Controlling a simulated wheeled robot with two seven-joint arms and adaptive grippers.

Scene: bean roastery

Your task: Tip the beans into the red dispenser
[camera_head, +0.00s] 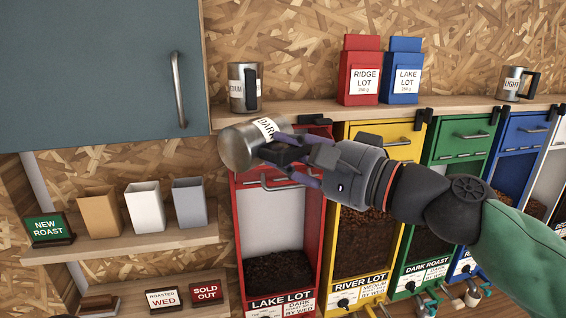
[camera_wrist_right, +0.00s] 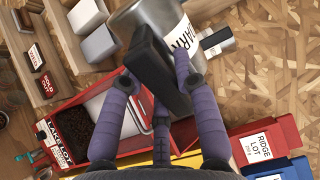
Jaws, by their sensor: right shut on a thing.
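My right gripper (camera_head: 285,152) is shut on the handle of a metal mug labelled DARK (camera_head: 237,149). The mug is tilted on its side above the red dispenser (camera_head: 236,237), near its top opening, and shows large in the right wrist view (camera_wrist_right: 140,22). Whether beans are in the mug is hidden. The red dispenser is labelled LAKE LOT and has dark beans (camera_head: 277,270) low behind its clear front. In the right wrist view the dispenser (camera_wrist_right: 75,104) lies at lower left.
A second metal mug (camera_head: 237,97) stands on the shelf (camera_head: 290,108) just behind. Red (camera_head: 358,88) and blue (camera_head: 401,88) bags stand to its right. Yellow (camera_head: 333,248), green and blue dispensers stand right of the red one. A cabinet door (camera_head: 90,65) is at upper left.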

